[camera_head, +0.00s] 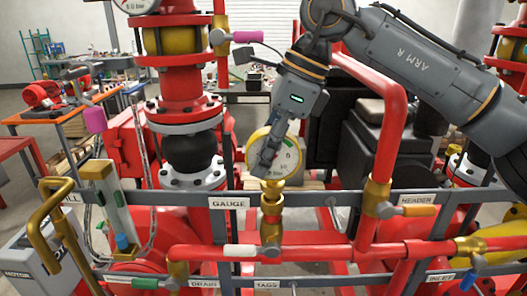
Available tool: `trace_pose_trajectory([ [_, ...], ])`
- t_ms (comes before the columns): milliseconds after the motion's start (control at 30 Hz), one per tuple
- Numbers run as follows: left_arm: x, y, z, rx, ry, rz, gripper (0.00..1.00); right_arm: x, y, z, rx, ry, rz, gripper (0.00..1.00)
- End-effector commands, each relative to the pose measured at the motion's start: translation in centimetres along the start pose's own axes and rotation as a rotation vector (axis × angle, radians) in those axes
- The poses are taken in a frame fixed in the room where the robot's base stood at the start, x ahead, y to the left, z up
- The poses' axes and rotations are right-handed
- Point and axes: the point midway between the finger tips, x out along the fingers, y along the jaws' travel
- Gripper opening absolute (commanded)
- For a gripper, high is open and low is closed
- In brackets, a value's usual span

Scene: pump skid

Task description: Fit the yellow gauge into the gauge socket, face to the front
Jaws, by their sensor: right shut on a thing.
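The yellow-rimmed gauge (290,150) is near the middle of the head view, with its white and green face turned toward me. My right gripper (267,155) comes down from above and is shut on the gauge, covering part of its face. My left gripper is not in view.
A grey rail (330,198) with labels crosses in front. A red vertical pipe (385,150) stands to the right and a large flanged red pipe (180,90) to the left. A brass handle (55,215) rises at the front left. A red pipe (330,250) runs low across the front.

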Motion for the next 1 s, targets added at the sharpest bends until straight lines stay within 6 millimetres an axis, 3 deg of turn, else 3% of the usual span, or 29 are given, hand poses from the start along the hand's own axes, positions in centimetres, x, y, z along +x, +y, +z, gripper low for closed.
trace_pose_trajectory([
  [1000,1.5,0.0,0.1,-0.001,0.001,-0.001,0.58,1.9,0.0,-0.8,0.0,-0.001,-0.001,0.0],
])
